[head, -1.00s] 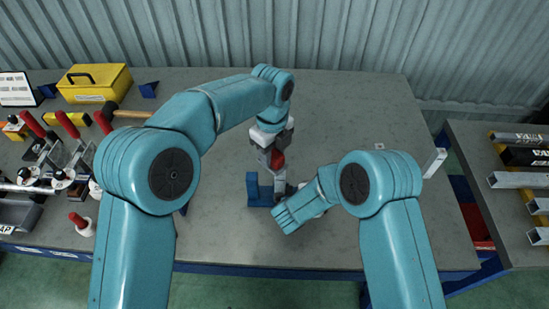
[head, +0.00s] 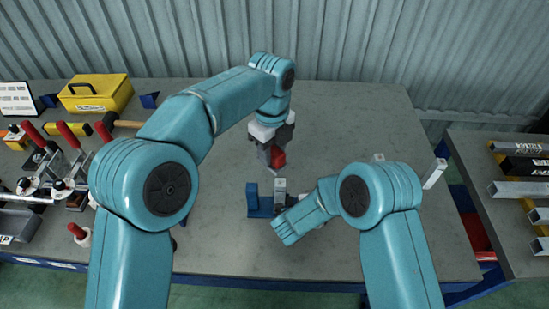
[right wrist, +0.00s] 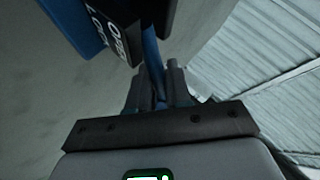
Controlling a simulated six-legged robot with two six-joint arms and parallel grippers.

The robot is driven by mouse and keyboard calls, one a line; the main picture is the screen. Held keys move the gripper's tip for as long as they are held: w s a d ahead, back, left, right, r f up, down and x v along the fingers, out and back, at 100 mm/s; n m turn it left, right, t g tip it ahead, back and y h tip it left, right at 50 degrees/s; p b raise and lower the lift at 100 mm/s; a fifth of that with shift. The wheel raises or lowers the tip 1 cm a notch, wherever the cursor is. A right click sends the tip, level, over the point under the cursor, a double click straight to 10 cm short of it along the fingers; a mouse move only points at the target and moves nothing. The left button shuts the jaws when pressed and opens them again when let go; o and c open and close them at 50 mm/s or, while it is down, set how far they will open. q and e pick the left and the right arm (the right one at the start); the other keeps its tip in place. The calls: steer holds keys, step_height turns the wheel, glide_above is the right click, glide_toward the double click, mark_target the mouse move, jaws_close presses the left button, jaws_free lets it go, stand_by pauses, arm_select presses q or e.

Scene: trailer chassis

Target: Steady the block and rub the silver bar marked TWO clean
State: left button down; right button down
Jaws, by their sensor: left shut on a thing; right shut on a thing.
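The blue block (head: 254,198) stands on the grey bench. A silver bar (head: 279,186) stands beside its upright part, with small unreadable marking on its top. My left gripper (head: 272,152) is shut on a red pad (head: 279,158), held above and apart from the bar. In the right wrist view my right gripper (right wrist: 155,90) is shut on a blue part of the block (right wrist: 152,52). A dark bar end with white lettering (right wrist: 130,38) shows above it, partly cut off.
Red-handled clamps (head: 73,140) and a yellow toolbox (head: 95,92) crowd the bench's left. A side table at right holds several bars (head: 520,170). A small white upright piece (head: 435,173) stands at the bench's right edge. The bench behind the block is clear.

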arm_select(q)
steer(key=shift+f, duration=0.15)
steer(key=shift+f, duration=3.35)
steer(key=shift+w+d+f, duration=0.1)
steer(key=shift+d+f, duration=0.6)
steer(key=shift+d, duration=0.1)
steer(key=shift+a+r, duration=0.25)
steer(key=shift+r, duration=1.15)
steer(key=shift+a+r, duration=0.3)
steer(key=shift+r, duration=1.05)
steer(key=shift+a+r, duration=0.25)
steer(key=shift+r, duration=1.15)
